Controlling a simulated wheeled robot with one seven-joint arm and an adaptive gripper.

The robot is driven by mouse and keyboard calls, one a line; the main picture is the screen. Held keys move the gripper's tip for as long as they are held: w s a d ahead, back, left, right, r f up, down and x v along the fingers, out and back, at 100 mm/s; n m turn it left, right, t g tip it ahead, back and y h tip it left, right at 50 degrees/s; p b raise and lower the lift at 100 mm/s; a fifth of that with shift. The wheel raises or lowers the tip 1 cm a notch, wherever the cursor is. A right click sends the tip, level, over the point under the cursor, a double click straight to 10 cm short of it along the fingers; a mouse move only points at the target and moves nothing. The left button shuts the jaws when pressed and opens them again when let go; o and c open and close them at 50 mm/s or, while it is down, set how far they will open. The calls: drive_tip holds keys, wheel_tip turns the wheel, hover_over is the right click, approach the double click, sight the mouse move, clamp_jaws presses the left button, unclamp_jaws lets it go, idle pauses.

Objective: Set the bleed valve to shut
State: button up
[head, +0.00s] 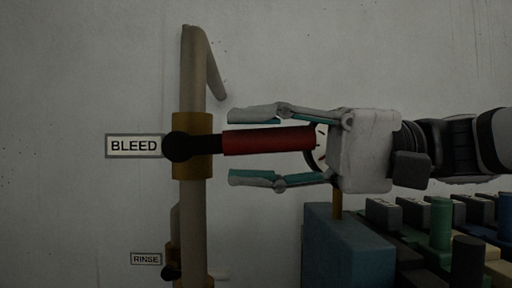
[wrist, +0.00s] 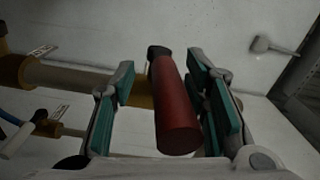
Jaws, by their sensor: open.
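The bleed valve has a red handle (head: 268,140) that points right, level, across the upright pipe (head: 193,230). Its black hub (head: 183,146) sits on a brass body (head: 193,124), beside the BLEED label (head: 134,146). My gripper (head: 254,148) is open, with one finger above and one below the handle in the head view. Gaps show between the handle and both fingers there. In the wrist view the red handle (wrist: 176,110) lies between the teal finger pads, nearer the right one; I cannot tell there whether it touches.
A lower valve with a RINSE label (head: 146,259) is on the same pipe. A round gauge (head: 316,148) is partly hidden behind my gripper. A blue-grey box (head: 345,250) and a bank of coloured blocks (head: 440,222) stand below my arm. The wall above is clear.

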drive_tip(key=d, duration=1.2)
drive_tip(key=shift+w, duration=0.35)
drive_tip(key=shift+f, duration=0.1)
